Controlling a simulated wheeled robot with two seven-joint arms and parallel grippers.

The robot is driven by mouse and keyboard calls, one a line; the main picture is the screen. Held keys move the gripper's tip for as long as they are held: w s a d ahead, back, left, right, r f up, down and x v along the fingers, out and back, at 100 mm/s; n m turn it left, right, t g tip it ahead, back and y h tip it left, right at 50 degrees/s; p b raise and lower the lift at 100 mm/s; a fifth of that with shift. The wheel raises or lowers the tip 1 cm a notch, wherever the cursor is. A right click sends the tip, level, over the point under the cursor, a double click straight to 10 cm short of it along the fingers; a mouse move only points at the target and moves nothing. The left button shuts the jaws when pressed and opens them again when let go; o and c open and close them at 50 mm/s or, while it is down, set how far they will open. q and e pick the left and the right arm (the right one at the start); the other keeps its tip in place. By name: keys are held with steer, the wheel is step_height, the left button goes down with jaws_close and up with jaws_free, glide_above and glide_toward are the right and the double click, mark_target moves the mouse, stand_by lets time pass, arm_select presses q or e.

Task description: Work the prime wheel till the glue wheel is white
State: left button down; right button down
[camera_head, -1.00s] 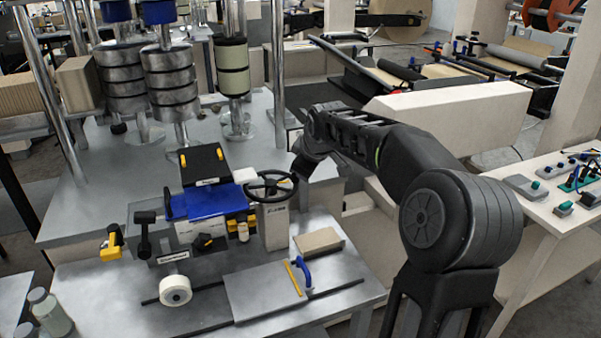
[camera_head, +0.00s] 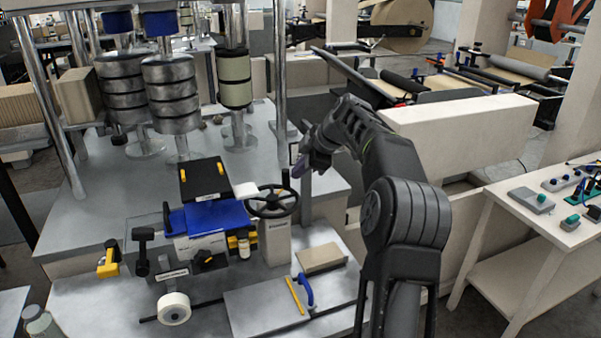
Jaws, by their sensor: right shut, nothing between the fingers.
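The prime wheel, a black spoked handwheel (camera_head: 258,209), sits on top of a pale post in the middle of the bench. My right gripper (camera_head: 298,170) is shut and empty, just above and to the right of the handwheel's rim, and I see no contact. A pale off-white wheel (camera_head: 174,308), which I take for the glue wheel, stands at the front left of the machine, below a small label. My left gripper is out of view.
A blue machine cover (camera_head: 213,216) and a black lid (camera_head: 204,178) stand left of the handwheel. A brown block (camera_head: 321,258) and a blue-handled tool (camera_head: 305,289) are on the plate in front. Steel columns stand behind. A side table (camera_head: 535,225) with switch boxes is at right.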

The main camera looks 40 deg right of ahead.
steer(key=shift+w, duration=0.75)
steer(key=b+v, duration=0.1)
steer(key=v, duration=0.7)
steer(key=shift+f, duration=0.1)
stand_by(0.6)
